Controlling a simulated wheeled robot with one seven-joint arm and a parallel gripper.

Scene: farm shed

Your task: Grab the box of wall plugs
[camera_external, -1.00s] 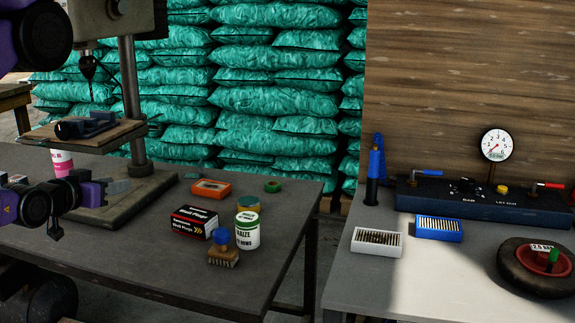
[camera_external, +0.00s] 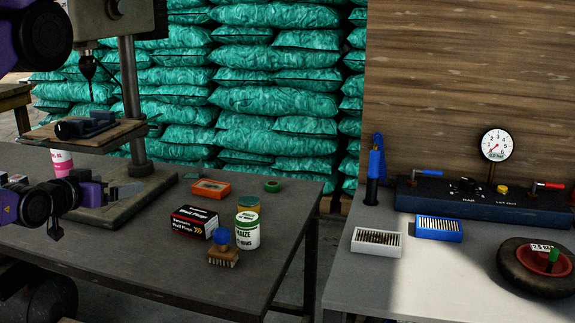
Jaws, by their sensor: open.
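The box of wall plugs (camera_external: 194,223) is a small black, white and red carton printed "Wall Plugs". It sits on the dark table near the middle of the camera view. My gripper (camera_external: 92,211) is at the left of the view, to the left of the box and clear of it. It is open and empty, with one finger toward the right and the other lower down.
Close right of the box stand a brush with a blue knob (camera_external: 223,251), a white-and-green can (camera_external: 247,231) and a jar (camera_external: 248,204). An orange box (camera_external: 211,189) and green tape roll (camera_external: 272,186) lie behind. A drill press (camera_external: 128,120) stands at the left.

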